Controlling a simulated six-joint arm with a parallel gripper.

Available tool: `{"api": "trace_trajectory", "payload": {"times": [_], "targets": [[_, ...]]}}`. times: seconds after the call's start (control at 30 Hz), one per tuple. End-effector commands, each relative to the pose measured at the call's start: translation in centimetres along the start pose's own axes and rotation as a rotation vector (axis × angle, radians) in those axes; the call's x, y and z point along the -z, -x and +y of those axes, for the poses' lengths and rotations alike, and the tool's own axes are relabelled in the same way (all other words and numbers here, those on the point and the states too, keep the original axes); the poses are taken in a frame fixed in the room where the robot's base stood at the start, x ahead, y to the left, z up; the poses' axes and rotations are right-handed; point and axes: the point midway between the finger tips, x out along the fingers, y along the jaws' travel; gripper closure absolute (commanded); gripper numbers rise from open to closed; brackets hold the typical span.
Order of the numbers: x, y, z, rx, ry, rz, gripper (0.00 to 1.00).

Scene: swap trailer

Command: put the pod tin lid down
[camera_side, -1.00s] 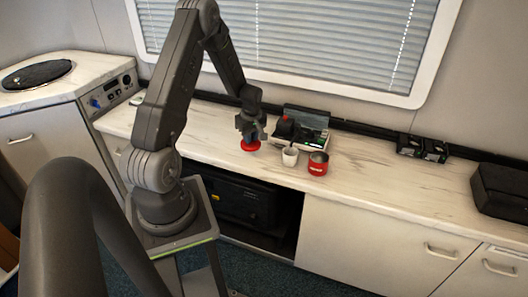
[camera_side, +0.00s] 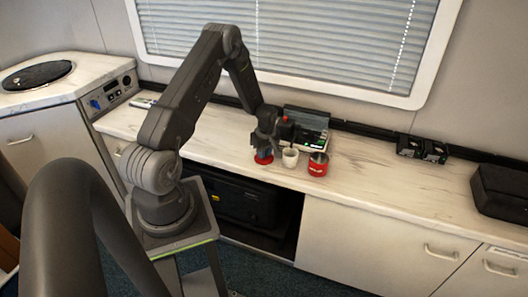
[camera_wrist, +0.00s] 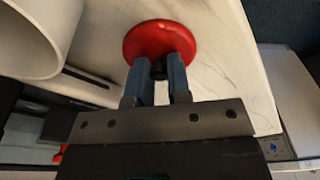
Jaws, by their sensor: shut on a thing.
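The pod tin lid is a red disc (camera_side: 263,160) at or just above the countertop, left of the white cup; I cannot tell whether it touches the surface. In the wrist view the red lid (camera_wrist: 158,42) lies beyond my fingertips, with a dark knob between them. My gripper (camera_side: 264,152) points down and is shut on the lid's knob; its two blue-grey fingers (camera_wrist: 160,68) show in the wrist view. The red tin (camera_side: 318,164) stands on the counter to the right of the white cup, its top uncovered.
The white cup (camera_side: 290,157) stands close to the right of my gripper and looms at the upper left of the wrist view (camera_wrist: 30,35). A machine with a lit panel (camera_side: 308,131) sits behind.

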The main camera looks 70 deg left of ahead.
Motion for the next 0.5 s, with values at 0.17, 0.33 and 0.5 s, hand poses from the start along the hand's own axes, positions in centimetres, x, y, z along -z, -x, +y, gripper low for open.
{"api": "trace_trajectory", "payload": {"times": [0.17, 0.33, 0.5], "targets": [[-0.02, -0.24, 0.00, 0.000, 0.000, 0.000, 0.75], [-0.02, -0.24, -0.01, 0.000, 0.000, 0.000, 0.58], [-0.02, -0.23, -0.01, 0.000, 0.000, 0.000, 0.57]]}}
